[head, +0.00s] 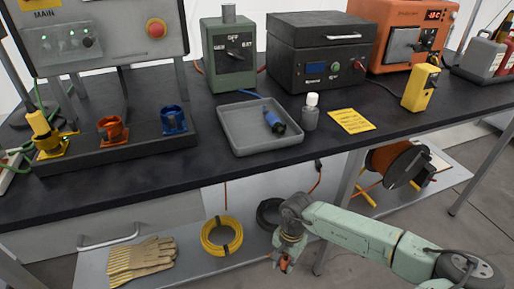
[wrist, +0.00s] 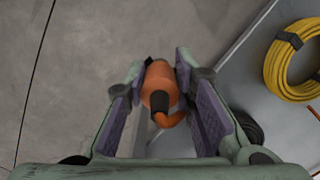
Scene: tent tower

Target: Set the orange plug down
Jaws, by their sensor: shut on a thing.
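The orange plug (wrist: 158,85) sits between the purple pads of my gripper (wrist: 160,95) in the wrist view, with a curved orange cable end and a dark clip toward me. In the head view my gripper (head: 284,262) hangs low in front of the bench, below the level of its top, and a bit of the orange plug (head: 283,267) shows between the fingers. My gripper is shut on the plug. Under it the wrist view shows bare concrete floor and the lower shelf's edge.
On the dark bench (head: 170,185) stand a grey tray (head: 232,145) with a blue plug (head: 274,122), a grey bottle (head: 310,112), and yellow, orange (head: 112,130) and blue sockets. The lower shelf (head: 190,258) holds gloves (head: 140,262) and a yellow cable coil (head: 221,236).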

